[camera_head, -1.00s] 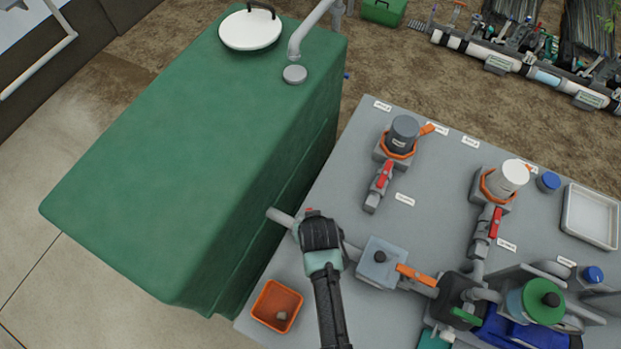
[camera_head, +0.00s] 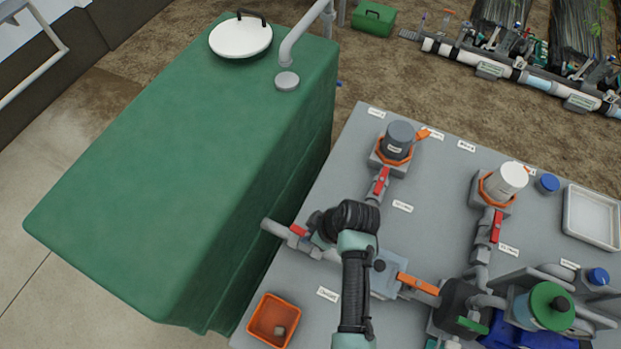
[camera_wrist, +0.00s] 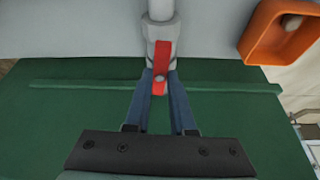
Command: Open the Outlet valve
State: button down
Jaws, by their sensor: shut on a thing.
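The Outlet valve is on the grey pipe from the green tank; its red handle (camera_head: 298,230) shows just left of my gripper (camera_head: 312,234) in the head view. In the wrist view the red handle (camera_wrist: 162,62) lies along the line of the grey pipe (camera_wrist: 161,12). My gripper's two blue-grey fingers (camera_wrist: 160,86) are closed in on the free end of the handle, one on each side. In the head view my wrist hides the fingertips and part of the valve. I cannot read the label (camera_head: 328,294) near the pipe.
The green tank (camera_head: 170,150) stands close on the left. An orange bin (camera_head: 273,320) sits at the bench's front left corner. Other red-handled valves (camera_head: 380,183) and an orange-handled one (camera_head: 418,284) are on the grey bench. A filter unit with a green lid (camera_head: 552,305) is at right.

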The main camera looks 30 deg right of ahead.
jog(key=shift+d+n, duration=0.1)
jog(key=shift+n, duration=0.5)
jog(key=c, duration=0.8)
grip_release()
jog(key=shift+o, duration=0.2)
jog(key=shift+r, duration=0.1)
jog(key=b+v, duration=0.1)
jog(key=v, duration=1.1)
jog(key=shift+d+r+b, duration=0.2)
jog(key=shift+r+b, duration=0.15)
jog(key=shift+r, duration=0.05)
jog(key=shift+w, duration=0.1)
